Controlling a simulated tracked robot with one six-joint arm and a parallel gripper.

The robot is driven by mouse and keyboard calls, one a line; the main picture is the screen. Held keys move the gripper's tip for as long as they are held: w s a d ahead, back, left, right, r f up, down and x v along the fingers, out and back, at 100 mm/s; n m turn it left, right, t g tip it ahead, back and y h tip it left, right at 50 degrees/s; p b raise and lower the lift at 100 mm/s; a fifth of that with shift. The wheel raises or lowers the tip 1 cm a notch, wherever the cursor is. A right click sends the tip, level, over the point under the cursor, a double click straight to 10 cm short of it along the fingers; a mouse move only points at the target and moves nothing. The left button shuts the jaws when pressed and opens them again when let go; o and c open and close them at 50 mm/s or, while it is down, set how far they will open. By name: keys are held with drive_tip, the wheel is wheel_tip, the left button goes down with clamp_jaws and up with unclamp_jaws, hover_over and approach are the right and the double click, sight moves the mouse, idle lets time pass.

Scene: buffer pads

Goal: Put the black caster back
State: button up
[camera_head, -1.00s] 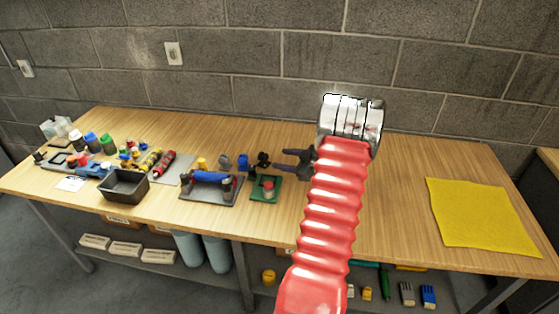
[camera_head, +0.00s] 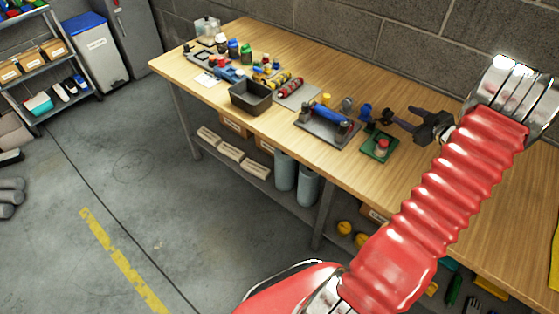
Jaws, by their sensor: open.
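A small black caster (camera_head: 386,117) appears to stand on the wooden bench, just left of my gripper's fingertips. My gripper (camera_head: 403,116) is open and points left, low over the bench. Its two dark fingers are spread. The caster seems to be just beyond the fingertips; I cannot tell whether they touch it. A blue caster-like piece (camera_head: 366,111) and a grey one (camera_head: 347,104) stand in a row to its left.
A green pad with a red knob (camera_head: 380,145) lies in front of the row. A grey fixture with a blue roller (camera_head: 328,121) and a black bin (camera_head: 250,97) stand further left. Bottles and small parts crowd the far left end. Bare bench shows behind my gripper.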

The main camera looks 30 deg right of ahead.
drive_tip(key=w+a+r+h, duration=0.2)
drive_tip(key=w+a+r, duration=0.1)
drive_tip(key=w+r, duration=0.35)
drive_tip(key=w+a+r+m+g+h, duration=0.2)
drive_tip(key=w+a+r+m+g, duration=0.15)
drive_tip(key=a+r, duration=1.25)
drive_tip(key=s+a+r+g+y, duration=0.1)
drive_tip(key=s+a, duration=0.3)
drive_tip(key=a, duration=0.6)
drive_tip(key=s+a+g+y, duration=0.1)
drive_tip(key=s+a, duration=0.3)
drive_tip(key=a, duration=0.7)
drive_tip(key=s+a+f+g+y, duration=0.1)
drive_tip(key=s+a+f+y, duration=0.1)
drive_tip(key=s+a, duration=0.5)
drive_tip(key=s+a+f+g+y, duration=0.1)
drive_tip(key=s+a+f+y, duration=0.1)
drive_tip(key=s+a, duration=0.6)
drive_tip(key=a+n, duration=0.1)
drive_tip(key=a, duration=0.1)
drive_tip(key=shift+a, duration=0.35)
